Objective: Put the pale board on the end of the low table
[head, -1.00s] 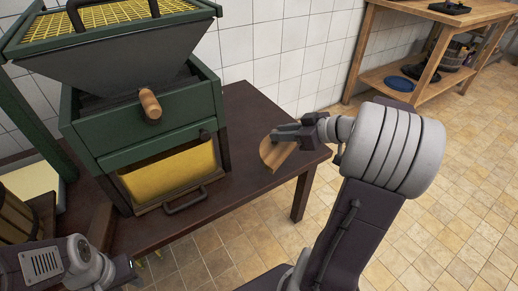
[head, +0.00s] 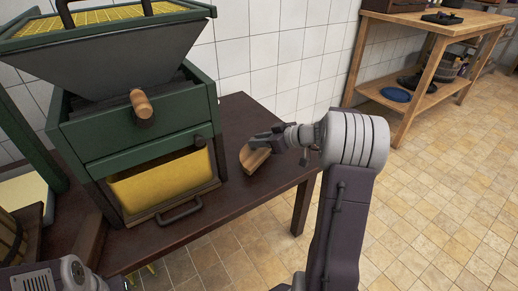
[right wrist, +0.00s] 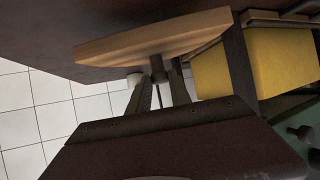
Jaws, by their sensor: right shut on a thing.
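The pale board (head: 254,158) is a small wooden piece with a curved edge. My right gripper (head: 262,142) is shut on it at the right-hand end of the dark low table (head: 238,112). The board is over or on the tabletop; I cannot tell whether it touches. In the right wrist view the board (right wrist: 150,40) spans the area beyond the fingers (right wrist: 158,88), with a dark knob-like part between them. Part of my left arm shows at the lower left of the head view, but its gripper fingers are not visible.
A green press (head: 135,130) with a wooden handle and a yellow bin (head: 165,180) stands on the table to the left of the board. A wooden shelf table (head: 430,85) stands at the back right. The tiled floor (head: 430,200) at the right is open.

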